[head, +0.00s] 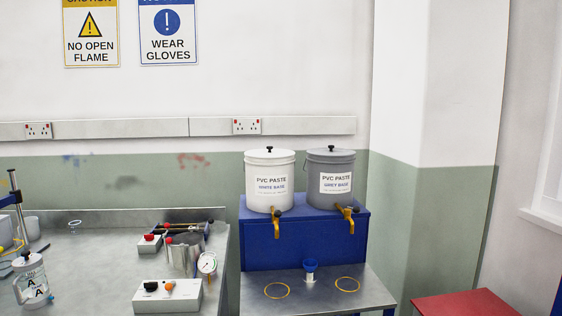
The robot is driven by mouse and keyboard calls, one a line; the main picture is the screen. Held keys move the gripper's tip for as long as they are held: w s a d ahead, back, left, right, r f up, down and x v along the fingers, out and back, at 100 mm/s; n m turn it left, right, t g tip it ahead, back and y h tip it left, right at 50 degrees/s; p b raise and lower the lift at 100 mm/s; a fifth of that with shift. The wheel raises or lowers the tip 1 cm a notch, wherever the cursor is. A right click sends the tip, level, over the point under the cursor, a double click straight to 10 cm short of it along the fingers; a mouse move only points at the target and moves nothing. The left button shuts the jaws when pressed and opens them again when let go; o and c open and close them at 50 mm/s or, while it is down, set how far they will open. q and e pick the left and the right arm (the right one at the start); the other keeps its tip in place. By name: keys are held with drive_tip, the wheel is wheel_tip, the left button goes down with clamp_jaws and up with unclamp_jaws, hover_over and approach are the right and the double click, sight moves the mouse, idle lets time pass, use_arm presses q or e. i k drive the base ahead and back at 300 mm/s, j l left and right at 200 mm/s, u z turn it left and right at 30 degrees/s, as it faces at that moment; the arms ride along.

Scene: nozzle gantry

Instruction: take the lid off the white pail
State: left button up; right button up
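The white pail (269,194) stands upright on a blue stand at the middle right of the head view. Its label reads PVC PASTE WHITE BASE, and a brass tap sits low on its front. Its white lid (256,155) with a dark knob (269,149) is on top of the pail. Neither of my grippers is in view, so nothing of mine is near the lid.
A grey pail (331,196) stands close beside the white one on the blue stand (300,246). A cluttered bench (100,245) is at left, a red surface (465,304) at lower right.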

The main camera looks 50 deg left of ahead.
sight(269, 152)
drive_tip(key=i+u, duration=0.15)
drive_tip(key=u, duration=0.25)
drive_tip(key=i+l+u, duration=0.15)
drive_tip(key=u, duration=0.25)
drive_tip(key=i+l+u, duration=0.15)
drive_tip(key=u, duration=0.25)
